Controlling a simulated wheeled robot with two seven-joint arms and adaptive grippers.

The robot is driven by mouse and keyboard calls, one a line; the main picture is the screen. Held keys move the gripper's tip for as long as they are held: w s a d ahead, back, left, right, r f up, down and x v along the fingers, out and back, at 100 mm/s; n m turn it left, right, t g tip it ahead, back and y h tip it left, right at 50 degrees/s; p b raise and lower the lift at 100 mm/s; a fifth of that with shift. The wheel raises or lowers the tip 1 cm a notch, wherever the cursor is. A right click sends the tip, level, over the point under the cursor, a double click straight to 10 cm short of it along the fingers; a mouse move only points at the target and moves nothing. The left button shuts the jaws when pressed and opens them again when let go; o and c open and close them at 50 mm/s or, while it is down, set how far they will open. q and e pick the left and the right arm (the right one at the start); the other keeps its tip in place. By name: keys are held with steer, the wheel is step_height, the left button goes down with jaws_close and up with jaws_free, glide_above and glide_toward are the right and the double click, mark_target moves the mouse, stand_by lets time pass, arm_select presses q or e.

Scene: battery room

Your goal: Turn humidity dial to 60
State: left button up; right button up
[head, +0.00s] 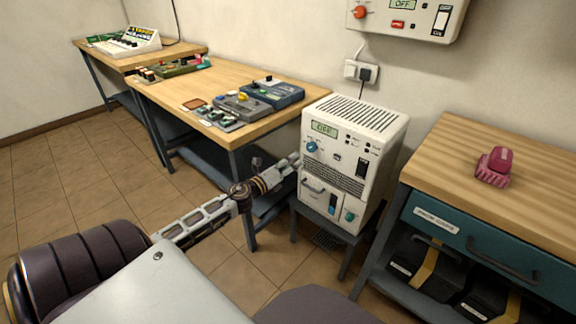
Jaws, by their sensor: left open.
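A white box unit (345,160) with a vented top stands on a low dark stand between two workbenches. Its front has a small green display (324,129) that seems to read OFF, and a blue dial (312,147) below it. A second, green knob (349,216) sits low on the front. I cannot read the dial's label or setting. My left gripper (293,163) is open, just left of the unit's front edge and a little below the blue dial. I cannot tell whether it touches the unit. My right gripper is not in view.
A wall unit (405,15) with a red knob hangs above a socket (362,71). The left workbench (215,78) carries several devices. The right bench (475,135) holds a pink object (495,167) and has a teal drawer (480,240). Tiled floor (60,185) is open at the left.

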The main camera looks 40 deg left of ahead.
arm_select(q)
steer(key=shift+s, duration=0.35)
stand_by(0.7)
